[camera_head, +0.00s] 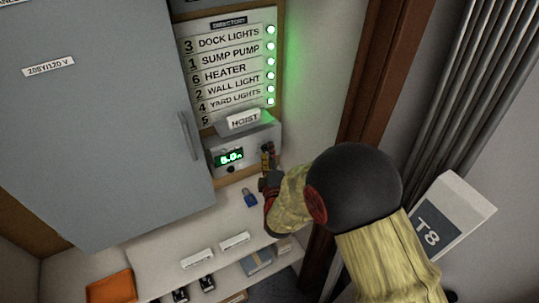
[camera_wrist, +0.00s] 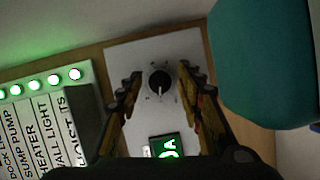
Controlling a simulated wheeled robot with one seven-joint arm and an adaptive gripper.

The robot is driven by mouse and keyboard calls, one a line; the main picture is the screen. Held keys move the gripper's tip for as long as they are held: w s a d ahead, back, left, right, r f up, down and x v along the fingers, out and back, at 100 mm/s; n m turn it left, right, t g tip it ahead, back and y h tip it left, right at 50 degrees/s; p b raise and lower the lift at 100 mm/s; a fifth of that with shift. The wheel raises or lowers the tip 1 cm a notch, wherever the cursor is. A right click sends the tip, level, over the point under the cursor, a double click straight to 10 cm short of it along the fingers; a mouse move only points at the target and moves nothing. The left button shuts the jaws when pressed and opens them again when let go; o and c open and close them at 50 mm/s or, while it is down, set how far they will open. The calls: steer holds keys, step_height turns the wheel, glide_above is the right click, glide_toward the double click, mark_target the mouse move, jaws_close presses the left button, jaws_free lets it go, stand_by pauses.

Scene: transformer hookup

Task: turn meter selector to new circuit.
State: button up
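The meter (camera_head: 218,150) is a grey box below the directory board, with a green lit display (camera_head: 231,157) reading about 5.0 or 6.0. In the wrist view its pale face (camera_wrist: 128,58) carries a round black selector knob (camera_wrist: 159,83) with marks around it, and part of the display (camera_wrist: 167,148). The marks are too small to read. My gripper (camera_wrist: 159,76) is open, with one finger on each side of the knob and visible gaps to it.
The directory board (camera_head: 232,65) has several circuit labels with lit green lamps; a HOIST tag (camera_head: 244,120) sits at its foot. A grey cabinet (camera_head: 95,120) stands left. A shelf (camera_head: 150,250) below holds a blue item (camera_head: 250,197). A teal object (camera_wrist: 262,60) is close right in the wrist view.

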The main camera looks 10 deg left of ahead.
steer(key=shift+c, duration=1.2)
jaws_close()
steer(key=shift+d+r+m+g+y+p, duration=0.1)
steer(key=shift+m+g+y+p, duration=0.8)
steer(key=shift+m, duration=1.2)
steer(key=shift+f+m+g+y+p, duration=0.1)
steer(key=shift+m+g+y+p, duration=0.4)
steer(key=shift+m+g, duration=1.15)
steer(key=shift+d+r+m+g+y+p, duration=0.1)
steer(key=shift+m+g+y+p, duration=0.6)
steer(key=shift+m, duration=1.85)
